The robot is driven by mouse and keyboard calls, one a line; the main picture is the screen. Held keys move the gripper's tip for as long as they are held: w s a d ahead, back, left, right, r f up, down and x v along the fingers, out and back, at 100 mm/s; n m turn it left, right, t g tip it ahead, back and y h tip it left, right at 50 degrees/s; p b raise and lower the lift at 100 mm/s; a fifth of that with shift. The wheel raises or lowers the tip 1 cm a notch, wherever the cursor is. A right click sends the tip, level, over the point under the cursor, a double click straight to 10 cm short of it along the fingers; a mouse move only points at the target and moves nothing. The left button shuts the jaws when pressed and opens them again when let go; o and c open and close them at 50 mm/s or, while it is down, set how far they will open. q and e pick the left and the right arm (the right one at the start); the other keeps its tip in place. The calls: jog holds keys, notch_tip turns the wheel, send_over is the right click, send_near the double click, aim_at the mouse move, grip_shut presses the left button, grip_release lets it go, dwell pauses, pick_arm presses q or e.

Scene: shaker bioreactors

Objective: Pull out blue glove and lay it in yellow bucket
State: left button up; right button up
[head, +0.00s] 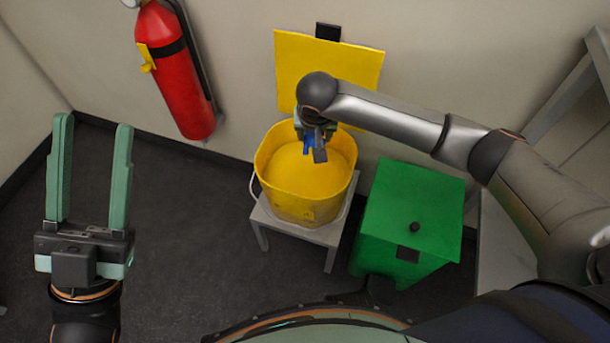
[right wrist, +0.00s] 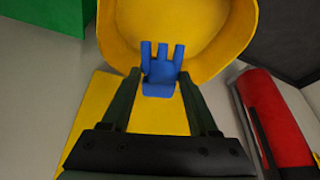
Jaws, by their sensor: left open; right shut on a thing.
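The yellow bucket (head: 305,205) stands on a small grey stool, and its inside is plain yellow where I can see it. My right gripper (head: 312,140) is over the back part of the bucket and shut on the blue glove (head: 309,144). In the right wrist view the blue glove (right wrist: 161,70) is between the fingertips, its finger parts pointing toward the bucket (right wrist: 185,30). I cannot tell whether the glove touches the bucket. My left gripper (head: 91,170) is open and empty at the left, well away from the bucket.
A green bin (head: 412,205) with a lid stands right of the stool (head: 325,235). A red fire extinguisher (head: 175,75) hangs on the wall at the left. A yellow panel (head: 290,65) is on the wall behind the bucket. The dark floor left of the stool is clear.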

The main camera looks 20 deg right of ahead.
jog(key=shift+f+b, duration=0.8)
jog(key=shift+f, duration=0.15)
pick_arm(q)
notch_tip(320, 180, down, 3)
jog(key=shift+w+d+r+n, duration=0.1)
jog(key=shift+w+n, duration=0.05)
jog(key=shift+n, duration=0.15)
pick_arm(e)
jog(key=o, duration=1)
pick_arm(q)
jog(key=w+a+f+n+g+y+p, duration=0.1)
jog(key=w+f+n+y+p, duration=0.4)
jog(key=y, duration=0.2)
jog(key=shift+w+a, duration=0.2)
jog(key=shift+w, duration=0.1)
pick_arm(e)
jog(key=v, duration=1.2)
jog(key=shift+s+r, duration=0.2)
jog(key=shift+r, duration=0.05)
jog(key=shift+a, duration=0.1)
